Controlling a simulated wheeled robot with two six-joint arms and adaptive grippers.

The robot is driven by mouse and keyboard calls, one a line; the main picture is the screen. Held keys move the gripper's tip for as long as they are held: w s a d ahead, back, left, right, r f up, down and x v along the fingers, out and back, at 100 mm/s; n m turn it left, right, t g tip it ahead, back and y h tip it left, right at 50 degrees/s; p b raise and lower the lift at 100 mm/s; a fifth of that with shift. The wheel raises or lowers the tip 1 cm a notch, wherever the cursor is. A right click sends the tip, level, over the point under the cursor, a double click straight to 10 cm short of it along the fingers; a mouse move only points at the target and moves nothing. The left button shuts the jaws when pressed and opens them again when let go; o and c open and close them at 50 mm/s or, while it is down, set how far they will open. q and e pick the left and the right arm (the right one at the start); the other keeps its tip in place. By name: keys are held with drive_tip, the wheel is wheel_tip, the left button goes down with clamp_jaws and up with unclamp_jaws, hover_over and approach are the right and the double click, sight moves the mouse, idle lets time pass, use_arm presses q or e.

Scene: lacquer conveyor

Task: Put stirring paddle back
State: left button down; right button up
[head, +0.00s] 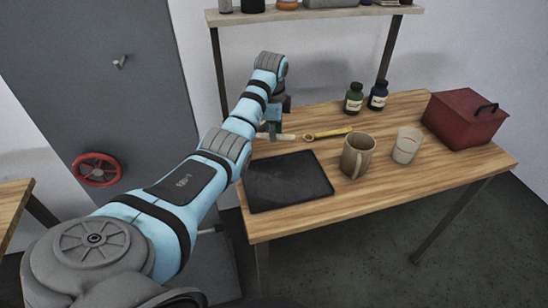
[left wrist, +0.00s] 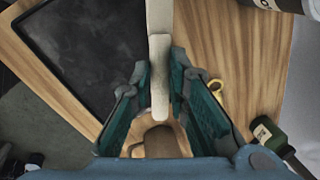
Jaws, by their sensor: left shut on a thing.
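The stirring paddle (head: 283,137) is a pale, flat wooden stick at the left back part of the wooden table, behind the black tray. My left gripper (head: 272,130) is shut on it from above. In the left wrist view the paddle (left wrist: 159,75) runs up the middle between the two green-lined fingers (left wrist: 160,105), its rounded end near them. I cannot tell whether the paddle touches the table or hangs just above it. My right gripper is not in view.
The black tray (head: 286,181) lies at the table's front left. A yellow ring-ended tool (head: 328,133) lies right of the paddle.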

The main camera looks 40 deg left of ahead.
use_arm(q)
wheel_tip(320, 180, down, 10)
drive_tip(key=shift+f+b, duration=0.25)
drive_tip(key=shift+b, duration=0.45)
drive_tip(key=shift+f, duration=0.2)
drive_tip(key=c, duration=1.5)
unclamp_jaws()
drive_tip(key=shift+c, duration=0.2)
drive_tip(key=shift+r, duration=0.1)
